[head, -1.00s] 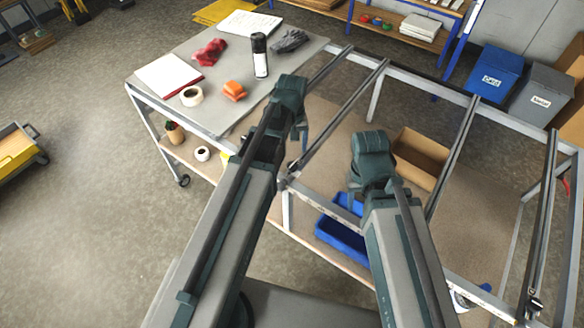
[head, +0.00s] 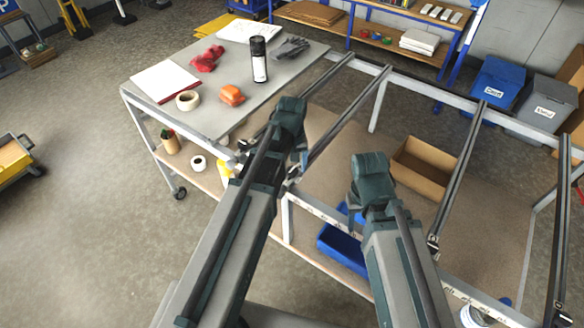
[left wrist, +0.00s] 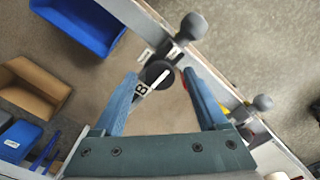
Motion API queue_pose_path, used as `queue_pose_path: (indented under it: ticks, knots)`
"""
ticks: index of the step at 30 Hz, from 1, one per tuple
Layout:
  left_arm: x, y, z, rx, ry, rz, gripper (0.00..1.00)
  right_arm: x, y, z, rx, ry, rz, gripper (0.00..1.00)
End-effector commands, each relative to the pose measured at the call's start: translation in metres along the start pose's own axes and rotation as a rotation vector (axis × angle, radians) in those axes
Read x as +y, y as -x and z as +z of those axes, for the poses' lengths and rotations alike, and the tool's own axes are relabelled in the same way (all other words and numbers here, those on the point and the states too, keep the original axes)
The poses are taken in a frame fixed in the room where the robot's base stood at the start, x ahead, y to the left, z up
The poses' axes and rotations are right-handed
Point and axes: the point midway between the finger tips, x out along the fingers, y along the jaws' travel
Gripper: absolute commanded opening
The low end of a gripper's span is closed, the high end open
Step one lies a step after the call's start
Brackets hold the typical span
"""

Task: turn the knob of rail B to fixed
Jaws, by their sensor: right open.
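The knob of rail B (left wrist: 160,75) is a round black knob with a white pointer line, slanting from lower left to upper right in the left wrist view. A tag with the letter B (left wrist: 142,89) shows beside it. My left gripper (left wrist: 159,74) is open, its blue fingers apart on either side of the knob; I cannot tell how deep they reach. In the head view my left gripper (head: 297,148) hangs over the frame's near edge and hides the knob. My right gripper (head: 359,206) is open and empty, right of it. No "fixed" mark is readable.
Two ball-ended handles (left wrist: 193,27) (left wrist: 263,102) stand near the knob along the frame edge. Several dark rails (head: 345,115) cross the frame. A blue bin (head: 342,247) and a cardboard box (head: 421,167) sit on the lower shelf. Tape and a spray can (head: 259,60) stand on the tabletop.

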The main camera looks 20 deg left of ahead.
Motion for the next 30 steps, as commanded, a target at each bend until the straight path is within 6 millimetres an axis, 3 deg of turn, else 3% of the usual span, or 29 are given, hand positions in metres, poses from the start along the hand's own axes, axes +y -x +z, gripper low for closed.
queue_pose_path:
  ticks: [1,12,22,30]
  knots:
    - [0.0000,0.0001,0.0000,0.000,0.000,0.000,0.64,0.0000,0.0001,0.0000,0.000,0.000,0.000,0.50]
    - [0.0000,0.0000,0.0000,0.000,0.000,0.000,0.00,0.0000,0.0000,0.0000,0.000,0.000,0.000,0.50]
    - [0.0000,0.0000,0.0001,0.000,-0.045,0.000,0.00,0.0000,0.0000,0.0000,0.000,0.000,0.000,0.50]
    - [0.0000,-0.0001,0.0000,0.000,-0.229,0.000,0.00,0.0000,-0.0001,0.0000,0.000,0.000,0.000,0.50]
